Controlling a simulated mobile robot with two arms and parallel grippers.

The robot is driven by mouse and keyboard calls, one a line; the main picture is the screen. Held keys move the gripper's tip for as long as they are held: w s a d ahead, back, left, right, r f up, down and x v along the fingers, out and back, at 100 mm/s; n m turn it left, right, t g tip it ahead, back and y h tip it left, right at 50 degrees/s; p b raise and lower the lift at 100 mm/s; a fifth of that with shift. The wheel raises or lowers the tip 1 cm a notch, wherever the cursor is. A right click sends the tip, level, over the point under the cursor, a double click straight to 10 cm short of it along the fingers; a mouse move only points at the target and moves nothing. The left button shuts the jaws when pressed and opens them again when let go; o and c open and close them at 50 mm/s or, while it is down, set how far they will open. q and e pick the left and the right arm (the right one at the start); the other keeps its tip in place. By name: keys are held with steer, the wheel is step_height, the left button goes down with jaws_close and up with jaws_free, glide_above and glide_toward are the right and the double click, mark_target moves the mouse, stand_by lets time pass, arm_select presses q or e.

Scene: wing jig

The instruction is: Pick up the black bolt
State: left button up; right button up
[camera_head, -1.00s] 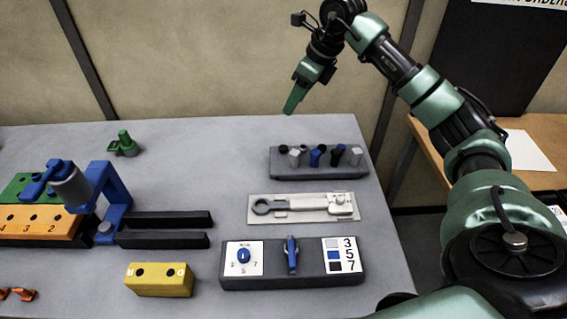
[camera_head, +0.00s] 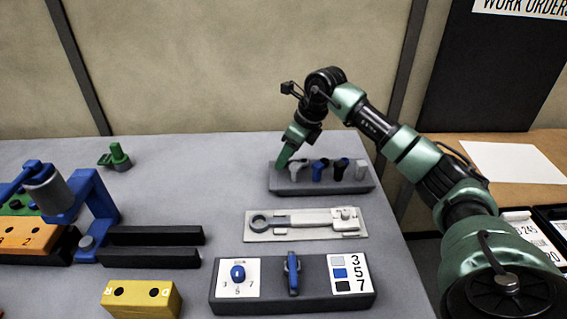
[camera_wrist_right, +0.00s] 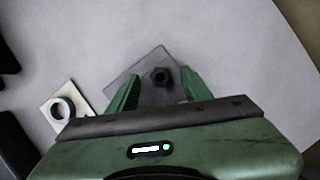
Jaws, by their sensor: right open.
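The bolt rack (camera_head: 350,185) is a dark grey block at the back right of the table, with several grey, blue and dark bolts in a row. My right gripper (camera_head: 282,163) is at the rack's left end, pointing down, and covers the leftmost bolt in the head view. In the right wrist view, the black bolt (camera_wrist_right: 160,76) stands on the grey rack (camera_wrist_right: 133,82) between the two green fingers of my right gripper (camera_wrist_right: 160,72). The fingers are open, with a gap on each side of the bolt. My left gripper is not in view.
A light plate with a wrench (camera_head: 300,220) lies in front of the rack, and a selector box (camera_head: 330,297) is nearer. A blue clamp (camera_head: 92,200), dark rails (camera_head: 150,236) and a yellow block (camera_head: 142,298) are to the left. The table between clamp and rack is clear.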

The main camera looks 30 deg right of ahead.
steer(key=shift+w+a+f, duration=0.15)
steer(key=shift+w+f, duration=0.1)
steer(key=shift+f, duration=0.35)
steer(key=shift+r, duration=0.1)
jaws_close()
steer(key=shift+r, duration=0.1)
step_height(320, 180, up, 20)
